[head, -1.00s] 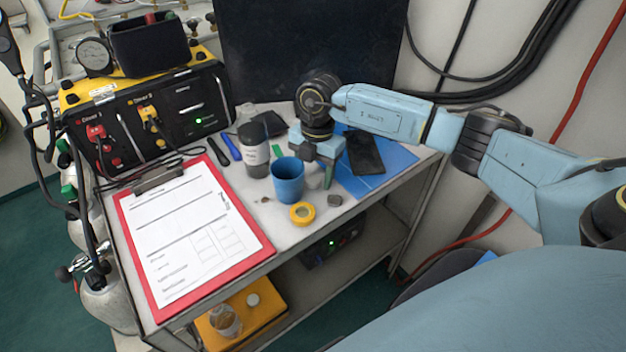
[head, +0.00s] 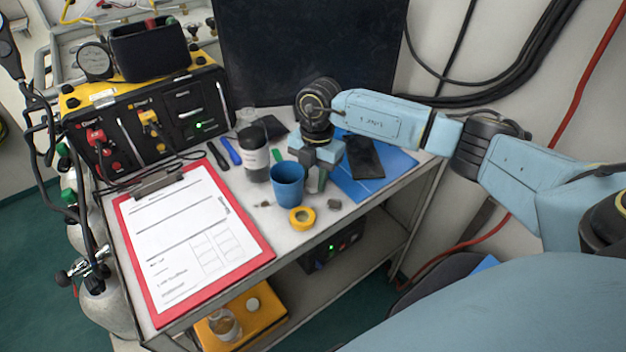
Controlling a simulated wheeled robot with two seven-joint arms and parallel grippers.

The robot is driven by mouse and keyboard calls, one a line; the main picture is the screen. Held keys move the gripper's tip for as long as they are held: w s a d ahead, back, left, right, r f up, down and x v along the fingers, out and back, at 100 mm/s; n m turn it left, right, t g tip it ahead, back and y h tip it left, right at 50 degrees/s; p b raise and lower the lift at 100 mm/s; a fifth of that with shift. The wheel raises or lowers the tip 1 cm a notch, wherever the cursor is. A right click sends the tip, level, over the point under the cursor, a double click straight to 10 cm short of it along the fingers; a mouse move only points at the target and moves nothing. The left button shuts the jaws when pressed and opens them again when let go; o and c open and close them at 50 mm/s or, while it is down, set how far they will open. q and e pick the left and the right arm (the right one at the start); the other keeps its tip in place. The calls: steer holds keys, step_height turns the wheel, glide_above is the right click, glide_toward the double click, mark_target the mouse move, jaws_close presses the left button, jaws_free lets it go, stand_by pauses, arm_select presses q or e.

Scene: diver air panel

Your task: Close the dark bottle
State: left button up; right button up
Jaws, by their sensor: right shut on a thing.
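A bottle with a dark cap or top and a pale label (head: 256,163) stands upright on the cart, left of the blue cup (head: 288,188). My right gripper (head: 318,184) points down just right of the cup, apart from the bottle. Its fingers are close together, shut on a small dark thing that they mostly hide; I cannot tell what it is. A small dark grey piece (head: 335,204) lies on the cart in front of the gripper. My left gripper is not in view.
A yellow tape roll (head: 302,218) lies at the front edge. A red clipboard (head: 265,247) covers the left of the cart top. A black phone-like slab (head: 364,157) lies on a blue mat (head: 396,163). The air panel (head: 182,122) stands at back left.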

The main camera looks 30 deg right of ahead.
mark_target(310, 185)
step_height(310, 185, up, 18)
steer(key=p, duration=0.1)
stand_by(0.5)
steer(key=a+f+n, duration=0.1)
steer(key=n, duration=0.5)
steer(key=s+a+n+h, duration=0.1)
steer(key=n, duration=0.6)
steer(key=s+a+f+n+h, duration=0.1)
steer(key=n, duration=0.6)
steer(key=shift+a+f, duration=0.3)
steer(key=shift+a, duration=0.05)
steer(key=s+a+f+n+t, duration=0.1)
steer(key=a+n, duration=0.1)
steer(key=n, duration=1.2)
steer(key=s+a+f+n+t, duration=0.1)
steer(key=s+a+n, duration=0.1)
steer(key=n, duration=1.2)
steer(key=shift+s+a+f+n+y, duration=0.3)
steer(key=shift+a+y, duration=0.1)
steer(key=shift+a, duration=0.1)
